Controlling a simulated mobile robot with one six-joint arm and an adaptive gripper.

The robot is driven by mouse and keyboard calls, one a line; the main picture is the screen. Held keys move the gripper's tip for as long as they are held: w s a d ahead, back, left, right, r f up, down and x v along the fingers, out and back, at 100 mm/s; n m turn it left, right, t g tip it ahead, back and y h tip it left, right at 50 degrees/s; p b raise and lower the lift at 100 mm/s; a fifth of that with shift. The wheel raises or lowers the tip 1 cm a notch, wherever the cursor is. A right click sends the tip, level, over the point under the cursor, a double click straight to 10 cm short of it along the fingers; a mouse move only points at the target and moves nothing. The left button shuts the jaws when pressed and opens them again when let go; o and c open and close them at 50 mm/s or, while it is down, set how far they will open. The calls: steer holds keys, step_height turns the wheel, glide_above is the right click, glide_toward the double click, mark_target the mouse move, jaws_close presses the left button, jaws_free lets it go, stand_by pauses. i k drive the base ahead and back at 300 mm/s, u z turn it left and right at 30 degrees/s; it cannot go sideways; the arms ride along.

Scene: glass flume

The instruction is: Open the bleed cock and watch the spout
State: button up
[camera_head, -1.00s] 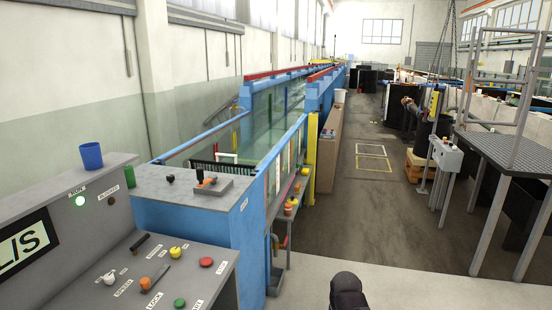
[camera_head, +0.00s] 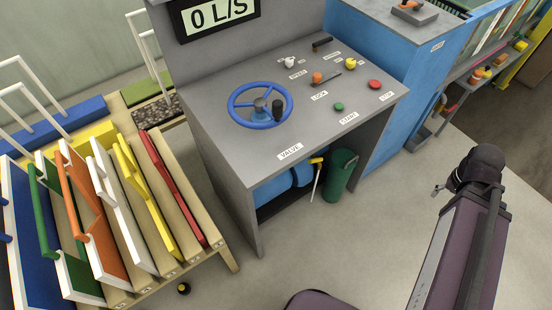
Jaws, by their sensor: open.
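A small yellow-handled fitting (camera_head: 318,160), which looks like the bleed cock, sits under the console at the end of a blue pipe (camera_head: 272,188). A thin pale spout (camera_head: 316,186) hangs down from it. I cannot tell the cock's position or whether water runs. A green bucket (camera_head: 341,178) stands on the floor just right of the spout. My arm rises at the lower right. A small metallic piece beside its black joint seems to be part of my gripper (camera_head: 438,190); the rest is hidden. It is well right of the cock and touches nothing visible.
The grey console (camera_head: 225,125) carries a blue handwheel (camera_head: 238,92), levers and buttons, and a display (camera_head: 214,15) reading 0 L/S. A wooden rack (camera_head: 222,245) of coloured panels stands at left. Floor before the console is clear.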

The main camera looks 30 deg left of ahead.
mark_target(319, 160)
steer(key=u, duration=1.05)
steer(key=k, duration=0.45)
steer(key=i, duration=0.5)
steer(key=u, duration=0.1)
